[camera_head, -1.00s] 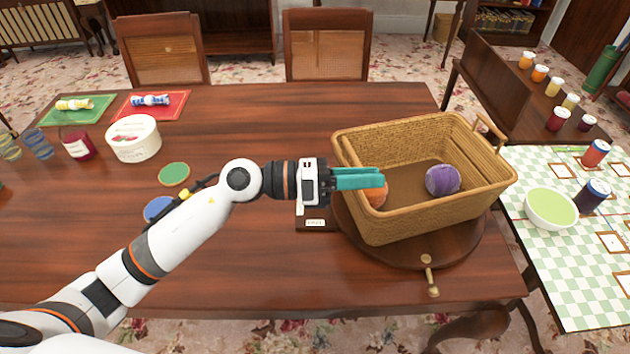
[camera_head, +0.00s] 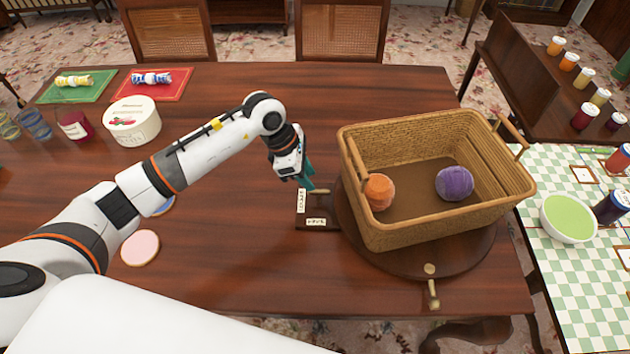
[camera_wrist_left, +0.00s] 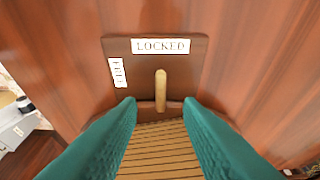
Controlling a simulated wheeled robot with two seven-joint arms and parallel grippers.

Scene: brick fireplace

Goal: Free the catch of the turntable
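The turntable (camera_head: 450,262) is a dark round wooden disc on the table, with a wicker basket (camera_head: 400,238) on it. Beside its left edge is the catch plate (camera_head: 330,225), which also shows in the wrist view (camera_wrist_left: 190,75). The plate carries a LOCKED label (camera_wrist_left: 160,46) and a FREE label (camera_wrist_left: 118,72). The brass catch lever (camera_wrist_left: 161,90) points toward LOCKED. My left gripper (camera_head: 309,188) points down over the catch. Its teal fingers (camera_wrist_left: 160,103) are apart, with the lever between their tips in the picture; contact cannot be told. My right gripper is out of view.
The basket holds an orange ball (camera_head: 379,192) and a purple ball (camera_head: 454,183). A brass handle (camera_head: 433,293) stands at the turntable's front. A pink coaster (camera_head: 140,248) and white tub (camera_head: 132,120) are to the left. The table behind the catch is clear.

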